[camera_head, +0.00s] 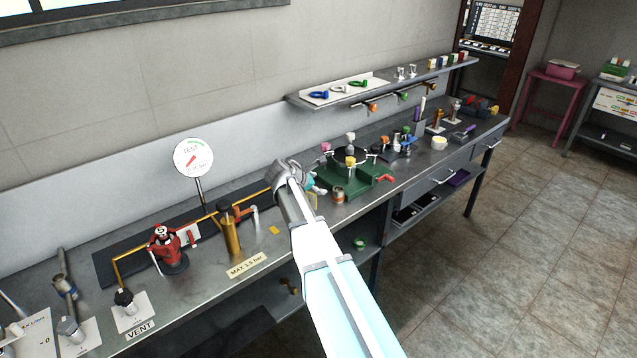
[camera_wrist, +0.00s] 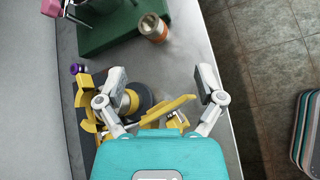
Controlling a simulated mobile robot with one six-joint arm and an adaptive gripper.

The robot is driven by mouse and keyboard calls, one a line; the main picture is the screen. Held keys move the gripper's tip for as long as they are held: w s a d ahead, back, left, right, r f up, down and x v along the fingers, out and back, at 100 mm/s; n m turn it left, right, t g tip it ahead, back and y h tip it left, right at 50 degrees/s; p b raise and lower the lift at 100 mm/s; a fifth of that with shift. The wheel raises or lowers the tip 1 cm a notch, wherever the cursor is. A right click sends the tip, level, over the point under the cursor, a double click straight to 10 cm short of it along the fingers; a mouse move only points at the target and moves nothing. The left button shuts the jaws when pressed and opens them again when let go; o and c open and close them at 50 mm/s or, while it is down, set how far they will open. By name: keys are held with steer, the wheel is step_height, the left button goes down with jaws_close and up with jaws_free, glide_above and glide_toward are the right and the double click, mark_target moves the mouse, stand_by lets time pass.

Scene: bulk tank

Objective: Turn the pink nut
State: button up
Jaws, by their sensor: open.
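A small pink part, which looks like the pink nut (camera_head: 325,147), shows at the left end of the green stand (camera_head: 345,185) in the head view. In the wrist view a pink part (camera_wrist: 49,7) is cut off at the top left, beside the green block (camera_wrist: 108,32). I cannot make out its thread or seat. My gripper (camera_wrist: 160,84) is open, with its two fingers spread and apart from the pink part. A yellow and black round fitting (camera_wrist: 132,100) shows between the fingers; I cannot tell whether they touch it. In the head view my arm hides most of my gripper.
A copper-coloured cup (camera_wrist: 153,27) stands beside the green block. A small purple part (camera_wrist: 78,69) lies left of the fingers. A gauge (camera_head: 193,157), red valve (camera_head: 168,247) and brass cylinder (camera_head: 230,235) stand left on the bench. A shelf (camera_head: 380,85) runs along the wall.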

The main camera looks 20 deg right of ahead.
steer(key=s+a+f+m+g+y, duration=0.1)
steer(key=s+a+f+m+y, duration=0.1)
steer(key=s+m, duration=0.4)
steer(key=s+a+f+m+g+y, duration=0.2)
steer(key=s+a+m, duration=0.4)
steer(key=s, duration=0.6)
steer(key=s+a+f+m+g+y, duration=0.1)
steer(key=s+a+f+m+y, duration=0.2)
steer(key=s, duration=0.7)
steer(key=a+m+y, duration=0.2)
steer(key=a+m, duration=0.1)
steer(key=shift+f+g+y, duration=0.3)
steer(key=shift+f+y, duration=0.05)
steer(key=shift+y, duration=0.05)
steer(key=shift+s, duration=0.1)
